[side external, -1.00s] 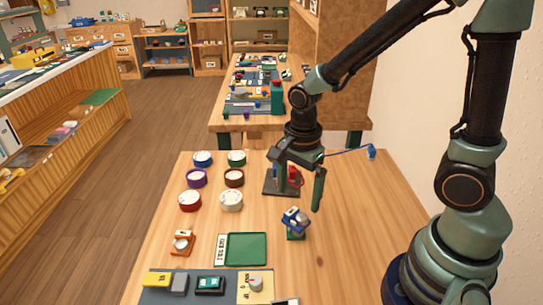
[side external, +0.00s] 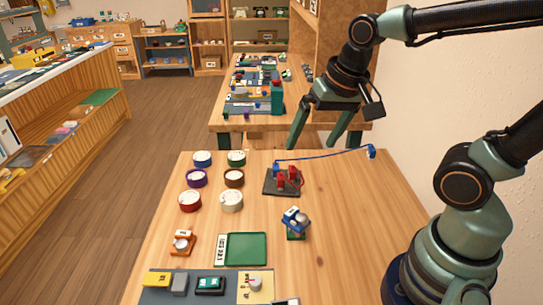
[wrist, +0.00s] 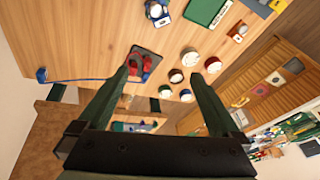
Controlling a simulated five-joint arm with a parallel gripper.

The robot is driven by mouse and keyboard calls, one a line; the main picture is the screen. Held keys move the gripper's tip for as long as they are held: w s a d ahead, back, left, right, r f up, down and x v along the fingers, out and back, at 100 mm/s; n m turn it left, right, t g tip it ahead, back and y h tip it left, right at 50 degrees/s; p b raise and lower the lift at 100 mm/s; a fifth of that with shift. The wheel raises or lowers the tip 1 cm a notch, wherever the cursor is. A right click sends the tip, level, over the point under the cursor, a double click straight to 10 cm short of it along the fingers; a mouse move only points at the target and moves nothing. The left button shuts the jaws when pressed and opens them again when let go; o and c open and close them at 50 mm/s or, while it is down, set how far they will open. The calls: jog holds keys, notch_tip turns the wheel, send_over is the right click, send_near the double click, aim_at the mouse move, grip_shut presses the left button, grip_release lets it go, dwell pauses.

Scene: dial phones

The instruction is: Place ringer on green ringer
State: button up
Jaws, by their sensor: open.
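A blue unit with white parts (side external: 294,216) sits tilted on a small green base (side external: 296,235), right of the green tray; I take these for the ringer and green ringer, but they carry no readable label. The blue unit also shows at the top of the wrist view (wrist: 156,10). My gripper (side external: 314,146) is open and empty, raised above the far end of the table. In the wrist view its two fingers (wrist: 161,74) stand wide apart with nothing between them. It is well clear of the blue unit.
A dark stand with red parts (side external: 290,182) is below my gripper; a blue cable (side external: 325,157) runs from it to a blue block (side external: 371,151). Several round coloured pots (side external: 231,201) stand left. A green tray (side external: 246,249) lies in front.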

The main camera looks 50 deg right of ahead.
jog(key=n, duration=0.1)
jog(key=r+n+t, duration=0.1)
jog(key=n, duration=0.1)
jog(key=s+d+r+n, duration=0.1)
jog(key=n, duration=0.1)
jog(key=shift+r+t, duration=0.15)
jog(key=shift+t, duration=0.15)
dwell(0.9)
